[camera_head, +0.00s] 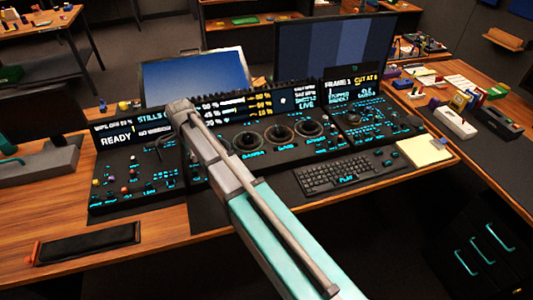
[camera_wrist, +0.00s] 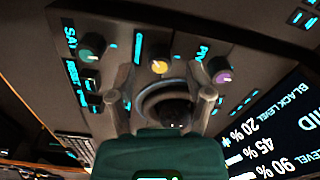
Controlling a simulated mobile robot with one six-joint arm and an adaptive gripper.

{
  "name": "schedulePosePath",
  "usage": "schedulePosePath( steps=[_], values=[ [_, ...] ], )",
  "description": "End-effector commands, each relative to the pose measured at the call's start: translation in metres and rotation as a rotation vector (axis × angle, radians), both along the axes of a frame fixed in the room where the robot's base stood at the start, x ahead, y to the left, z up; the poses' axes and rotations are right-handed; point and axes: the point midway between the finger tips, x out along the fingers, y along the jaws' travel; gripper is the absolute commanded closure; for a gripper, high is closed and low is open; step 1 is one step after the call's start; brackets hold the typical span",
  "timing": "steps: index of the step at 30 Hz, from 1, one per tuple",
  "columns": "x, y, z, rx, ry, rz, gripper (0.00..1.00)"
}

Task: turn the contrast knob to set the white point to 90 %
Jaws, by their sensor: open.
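In the wrist view a yellow-topped knob (camera_wrist: 158,66) stands between a green knob (camera_wrist: 92,45) labelled SAT and a purple knob (camera_wrist: 220,70) whose label starts with P. The yellow knob's label is not readable, so I cannot confirm it is contrast. My gripper (camera_wrist: 161,70) is open, with its two fingers apart on either side of the yellow knob in this view. Contact and height are unclear. A display (camera_wrist: 275,130) shows BLACK LEVEL, MID, 20 %, 45 % and 90 %. In the head view my arm hides the gripper and the knobs.
A trackball ring (camera_wrist: 165,100) lies between my fingers in the wrist view. In the head view several trackballs (camera_head: 281,132) sit on the panel right of my arm. A keyboard (camera_head: 345,175) is in front, a black pad (camera_head: 88,243) at front left, monitors (camera_head: 330,50) behind.

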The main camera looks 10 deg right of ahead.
Motion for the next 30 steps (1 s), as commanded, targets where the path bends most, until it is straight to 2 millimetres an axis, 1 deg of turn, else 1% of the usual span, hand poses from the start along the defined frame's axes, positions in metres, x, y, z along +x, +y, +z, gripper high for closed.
schedulePosePath(
  steps=[1,30],
  values=[
    [0.0,0.0,0.009,0.0,0.0,0.001,0.34],
    [0.0,0.0,0.088,0.0,0.0,0.003,0.34]
  ],
)
